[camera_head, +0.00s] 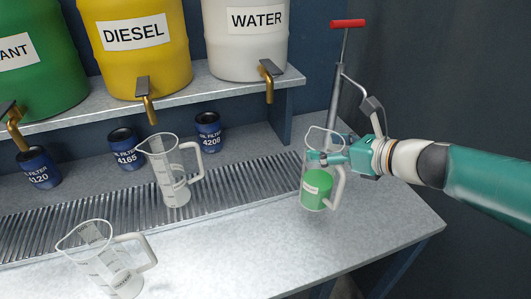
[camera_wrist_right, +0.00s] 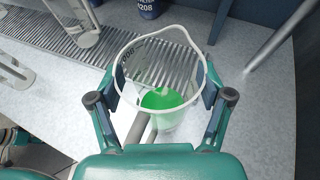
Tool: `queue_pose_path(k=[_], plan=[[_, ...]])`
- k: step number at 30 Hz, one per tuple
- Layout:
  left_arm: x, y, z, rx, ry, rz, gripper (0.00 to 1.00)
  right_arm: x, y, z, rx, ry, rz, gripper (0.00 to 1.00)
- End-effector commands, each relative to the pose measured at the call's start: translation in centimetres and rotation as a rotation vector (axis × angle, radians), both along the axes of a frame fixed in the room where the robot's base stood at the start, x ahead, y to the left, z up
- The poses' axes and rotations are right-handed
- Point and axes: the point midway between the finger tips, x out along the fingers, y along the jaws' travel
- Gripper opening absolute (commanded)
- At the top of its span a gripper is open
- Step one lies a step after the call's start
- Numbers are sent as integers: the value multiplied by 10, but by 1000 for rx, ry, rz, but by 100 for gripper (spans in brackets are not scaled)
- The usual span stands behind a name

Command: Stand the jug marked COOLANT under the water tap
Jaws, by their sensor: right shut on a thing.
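The jug with green liquid (camera_head: 316,193) is at the right end of the bench, with a small label too small to read. My right gripper (camera_head: 322,157) is shut on its upper body, one finger on each side. The wrist view looks down into the jug (camera_wrist_right: 162,100), with the gripper's fingers (camera_wrist_right: 160,92) at its sides. I cannot tell whether its base touches the bench. The water tap (camera_head: 268,76) hangs from the white WATER barrel (camera_head: 246,45), behind and left of the held jug.
An empty clear jug (camera_head: 172,175) stands on the drain grating (camera_head: 235,185); another (camera_head: 105,262) is at the front left. Blue oil filters (camera_head: 208,133) line the back. A red-handled pump (camera_head: 338,75) stands behind the held jug. The grating below the water tap is clear.

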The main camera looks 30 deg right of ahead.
Motion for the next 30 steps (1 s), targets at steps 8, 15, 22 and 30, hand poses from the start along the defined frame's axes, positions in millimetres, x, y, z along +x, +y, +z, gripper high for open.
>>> queue_pose_path(k=[8, 15, 22, 30], plan=[[0, 0, 9, 0, 1, 0, 40, 54, 9, 2, 4, 0, 1, 9], [0, 0, 17, 0, 0, 0, 40, 114, 17, 2, 1, -1, -3, 9], [0, 0, 24, 0, 0, 0, 40, 154, 22, 2, 1, -1, -7, 9], [0, 0, 27, 0, 0, 0, 40, 172, 25, 1, 1, -1, -7, 9]])
